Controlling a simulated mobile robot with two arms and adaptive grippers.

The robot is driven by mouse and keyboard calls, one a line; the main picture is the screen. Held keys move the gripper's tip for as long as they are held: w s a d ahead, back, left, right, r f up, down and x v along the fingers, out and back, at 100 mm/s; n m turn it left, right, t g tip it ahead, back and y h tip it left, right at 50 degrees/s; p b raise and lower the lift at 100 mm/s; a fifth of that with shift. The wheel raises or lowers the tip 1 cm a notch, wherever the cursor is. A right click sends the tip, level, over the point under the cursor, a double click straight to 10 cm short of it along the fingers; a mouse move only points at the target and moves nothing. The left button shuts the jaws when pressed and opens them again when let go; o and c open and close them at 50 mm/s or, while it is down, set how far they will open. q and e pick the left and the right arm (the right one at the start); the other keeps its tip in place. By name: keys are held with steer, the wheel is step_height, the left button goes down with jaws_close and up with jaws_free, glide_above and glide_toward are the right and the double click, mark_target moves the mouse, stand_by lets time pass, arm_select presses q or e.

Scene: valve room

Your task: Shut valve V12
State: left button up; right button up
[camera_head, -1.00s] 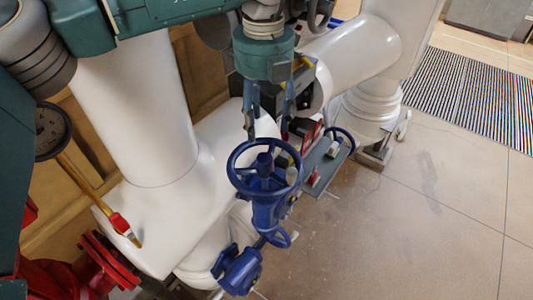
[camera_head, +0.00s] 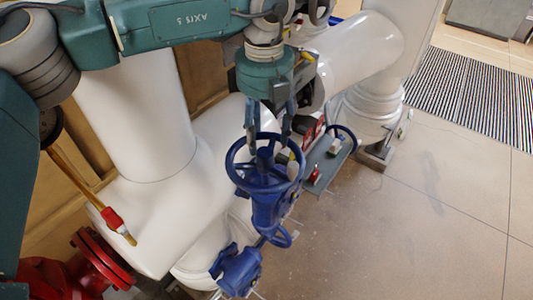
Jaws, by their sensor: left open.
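A blue valve (camera_head: 268,212) stands upright in the middle of the head view, with a round spoked handwheel (camera_head: 240,183) on top. No V12 label can be read on it. My left gripper (camera_head: 268,138) comes down from above, open, its two fingers pointing at the handwheel. The fingertips are at the far part of the wheel, one to each side of the hub in the picture. I cannot tell whether they touch it. My right gripper is not in view.
A second, dark blue handwheel (camera_head: 344,134) and a grey shelf (camera_head: 328,168) with small red and white items are behind to the right. Large white pipes (camera_head: 135,120) and a red flange (camera_head: 100,262) are at the left. The floor (camera_head: 400,235) at the right is clear.

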arm_select(q)
steer(key=shift+f, duration=0.1)
steer(key=n+b, duration=0.5)
steer(key=n, duration=0.1)
steer(key=shift+f, duration=0.2)
steer(key=shift+r+n+b, duration=0.1)
steer(key=shift+n+b, duration=0.25)
steer(key=shift+n, duration=0.45)
steer(key=shift+r, duration=0.1)
steer(key=n+b, duration=0.2)
steer(key=n, duration=0.1)
steer(key=n+b, duration=0.2)
steer(key=shift+f+n, duration=0.2)
steer(key=shift+n, duration=0.2)
steer(key=shift+r+n+b, duration=0.15)
steer(key=shift+n+b, duration=0.45)
steer(key=shift+n, duration=0.6)
steer(key=shift+r, duration=0.2)
